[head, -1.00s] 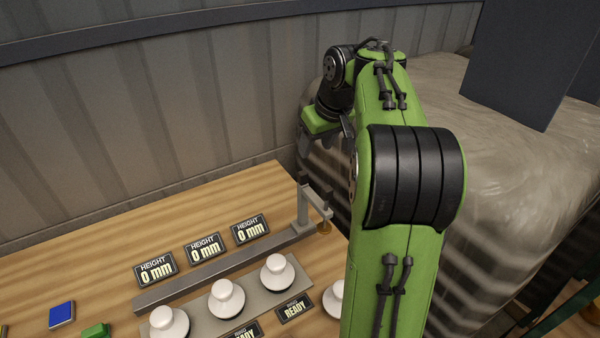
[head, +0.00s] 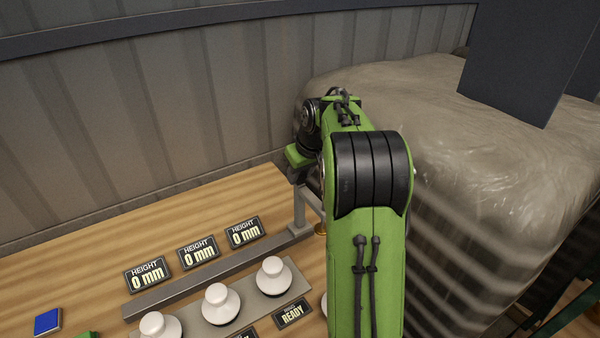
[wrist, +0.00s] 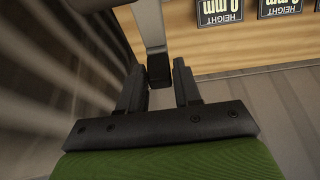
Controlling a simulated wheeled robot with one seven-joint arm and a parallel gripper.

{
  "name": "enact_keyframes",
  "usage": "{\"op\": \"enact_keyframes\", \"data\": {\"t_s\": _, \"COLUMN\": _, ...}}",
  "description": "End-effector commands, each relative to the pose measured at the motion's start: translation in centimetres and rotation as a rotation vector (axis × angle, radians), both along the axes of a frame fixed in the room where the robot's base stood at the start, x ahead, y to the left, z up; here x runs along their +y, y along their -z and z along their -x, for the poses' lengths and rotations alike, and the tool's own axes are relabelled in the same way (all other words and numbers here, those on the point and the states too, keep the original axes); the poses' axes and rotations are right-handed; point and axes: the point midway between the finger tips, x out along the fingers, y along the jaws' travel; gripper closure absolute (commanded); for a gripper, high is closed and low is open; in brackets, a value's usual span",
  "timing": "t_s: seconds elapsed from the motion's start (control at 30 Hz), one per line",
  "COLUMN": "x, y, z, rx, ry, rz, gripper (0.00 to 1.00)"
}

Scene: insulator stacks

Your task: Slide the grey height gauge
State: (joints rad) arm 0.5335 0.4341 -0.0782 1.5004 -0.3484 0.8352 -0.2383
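The grey height gauge (head: 299,210) stands upright at the right end of a grey rail (head: 215,273). Its arm reaches toward a brass tip, partly hidden behind my arm in the head view. In the wrist view its grey post (wrist: 149,25) and a dark block (wrist: 158,70) show at my fingers. My gripper (wrist: 159,72) is open, with a finger on each side of the dark block and a visible gap at the left finger. In the head view the gripper is just above the gauge, its fingers mostly hidden.
Several white insulators (head: 273,277) stand on a grey strip in front of the rail. Three signs reading 0 mm (head: 199,253) stand behind the rail. A READY sign (head: 293,313) and a blue block (head: 48,321) lie on the wooden table. A corrugated wall is behind; a wrapped bulk (head: 450,150) is at right.

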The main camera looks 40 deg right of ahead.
Motion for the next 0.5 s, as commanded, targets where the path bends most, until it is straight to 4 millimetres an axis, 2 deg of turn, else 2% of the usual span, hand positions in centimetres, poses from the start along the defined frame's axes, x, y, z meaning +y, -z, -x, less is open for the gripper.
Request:
{"op": "enact_keyframes", "data": {"t_s": 0.03, "x": 0.0, "y": -0.02, "z": 0.0, "rx": 0.0, "ry": 0.0, "rz": 0.0, "gripper": 0.75}}
{"op": "enact_keyframes", "data": {"t_s": 0.2, "x": 0.01, "y": -0.02, "z": 0.0, "rx": 0.0, "ry": 0.0, "rz": 0.0, "gripper": 1.0}}
{"op": "enact_keyframes", "data": {"t_s": 0.43, "x": 0.08, "y": -0.04, "z": -0.02, "rx": -0.001, "ry": -0.001, "rz": 0.0, "gripper": 1.0}}
{"op": "enact_keyframes", "data": {"t_s": 0.5, "x": 0.63, "y": -0.03, "z": -0.1, "rx": -0.002, "ry": -0.003, "rz": 0.0, "gripper": 1.0}}
